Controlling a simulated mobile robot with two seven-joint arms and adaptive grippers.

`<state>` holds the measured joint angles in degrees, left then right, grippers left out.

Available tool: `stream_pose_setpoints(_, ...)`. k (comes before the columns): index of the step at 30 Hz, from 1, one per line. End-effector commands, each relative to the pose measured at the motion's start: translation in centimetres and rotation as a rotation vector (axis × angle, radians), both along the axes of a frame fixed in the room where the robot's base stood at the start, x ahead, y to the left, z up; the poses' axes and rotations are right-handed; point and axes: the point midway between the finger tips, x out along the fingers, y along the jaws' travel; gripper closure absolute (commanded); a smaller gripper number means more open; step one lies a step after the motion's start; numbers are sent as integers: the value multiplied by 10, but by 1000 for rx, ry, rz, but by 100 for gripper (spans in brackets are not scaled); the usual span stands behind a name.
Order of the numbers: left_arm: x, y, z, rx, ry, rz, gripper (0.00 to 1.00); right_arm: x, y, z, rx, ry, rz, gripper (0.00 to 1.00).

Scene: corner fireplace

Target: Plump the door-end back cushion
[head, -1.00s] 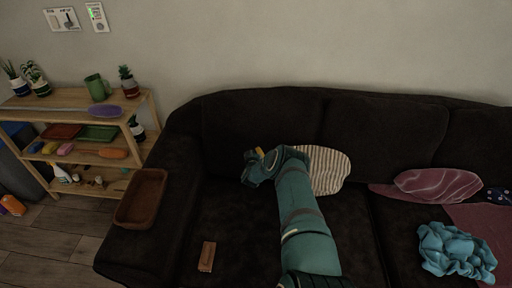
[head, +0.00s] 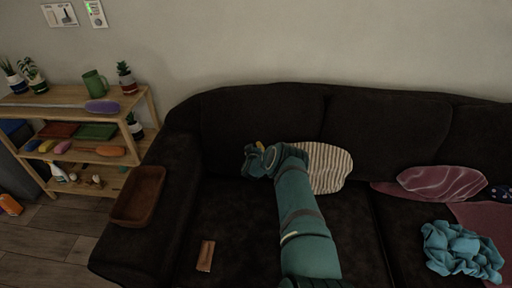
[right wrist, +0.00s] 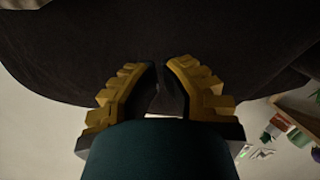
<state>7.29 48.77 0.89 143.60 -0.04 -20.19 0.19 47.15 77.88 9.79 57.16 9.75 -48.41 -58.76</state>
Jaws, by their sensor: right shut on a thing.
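The dark back cushion at the sofa's left end (head: 240,115) stands upright against the backrest in the head view. My right gripper (head: 254,153) is at its lower front, with the arm reaching over the seat. In the right wrist view, the two yellow-and-black fingers (right wrist: 161,78) are close together on a pinch of dark fabric of the cushion (right wrist: 155,35). The fingertips are mostly hidden by my wrist in the head view. My left gripper is not in view.
A striped cushion (head: 328,168) lies right beside my right forearm. A brown tray (head: 137,197) sits on the left armrest, and a small brown block (head: 206,256) on the seat. A pink cushion (head: 443,182) and crumpled blue cloth (head: 460,250) lie at right. A wooden shelf (head: 145,105) stands left.

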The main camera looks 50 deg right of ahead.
Motion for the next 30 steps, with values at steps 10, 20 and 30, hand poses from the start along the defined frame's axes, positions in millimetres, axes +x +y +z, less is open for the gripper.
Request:
stream_pose_setpoints(10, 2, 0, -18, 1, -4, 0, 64, 7, -8, -4, -2, -1, 1, 100)
stream_pose_setpoints(20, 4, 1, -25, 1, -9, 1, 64, 11, -13, -4, -1, 1, 0, 100)
stream_pose_setpoints(30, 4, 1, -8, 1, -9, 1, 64, -10, -18, 1, -1, 3, -1, 100)
